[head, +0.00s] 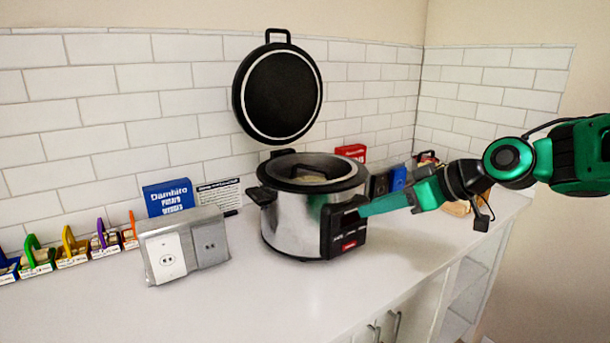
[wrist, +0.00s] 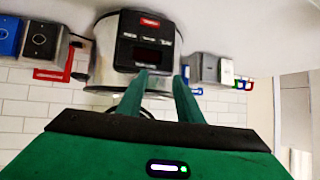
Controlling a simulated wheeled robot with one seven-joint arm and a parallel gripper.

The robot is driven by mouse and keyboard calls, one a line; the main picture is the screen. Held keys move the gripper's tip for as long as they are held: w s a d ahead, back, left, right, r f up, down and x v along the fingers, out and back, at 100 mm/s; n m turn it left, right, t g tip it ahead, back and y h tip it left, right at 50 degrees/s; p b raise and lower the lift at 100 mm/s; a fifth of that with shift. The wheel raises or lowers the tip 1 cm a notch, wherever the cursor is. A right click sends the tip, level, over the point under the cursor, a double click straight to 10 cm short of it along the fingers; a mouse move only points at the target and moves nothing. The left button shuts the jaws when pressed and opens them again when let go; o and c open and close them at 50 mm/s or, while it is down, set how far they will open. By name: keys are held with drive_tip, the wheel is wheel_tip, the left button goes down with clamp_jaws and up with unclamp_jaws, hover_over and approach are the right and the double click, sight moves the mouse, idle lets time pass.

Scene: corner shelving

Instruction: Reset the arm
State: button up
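My arm reaches in from the right in the head view. My gripper (head: 366,209) has green fingers whose tips are at the front control panel (head: 343,229) of a silver cooker (head: 290,222). In the wrist view my gripper (wrist: 161,74) is open, with two separate fingers and nothing held between them. The fingertips overlap the lower edge of the panel (wrist: 147,42) in that view, and I cannot tell whether they touch it.
The cooker's round black lid (head: 278,92) stands open above it. A grey socket box (head: 183,247) stands to its left, with a blue box (head: 168,197) behind and several coloured clips along the wall. A red box (head: 351,152) is behind the cooker. The front counter (head: 240,300) is clear.

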drive_tip(key=s+d+f+m+g+h, duration=0.1)
drive_tip(key=s+d+f+m+h, duration=0.4)
drive_tip(key=d, duration=0.5)
drive_tip(key=s+d+f+m+g+h, duration=0.1)
drive_tip(key=s+d+f+m+g, duration=0.1)
drive_tip(key=s+d, duration=0.3)
drive_tip(key=s+d+f+m+g+h, duration=0.1)
drive_tip(key=s+d+f+m, duration=0.3)
drive_tip(key=s, duration=0.7)
drive_tip(key=s+d+f+m+g+h, duration=0.1)
drive_tip(key=s+d+f+m+g, duration=0.2)
drive_tip(key=s+d, duration=0.3)
drive_tip(key=s+m, duration=0.1)
drive_tip(key=s, duration=0.1)
drive_tip(key=shift+s+d+f+g, duration=0.3)
drive_tip(key=shift+d+f, duration=0.05)
drive_tip(key=shift+w+f+h, duration=0.25)
drive_tip(key=shift+w+h, duration=0.05)
drive_tip(key=shift+w, duration=0.3)
drive_tip(key=shift+c, duration=0.6)
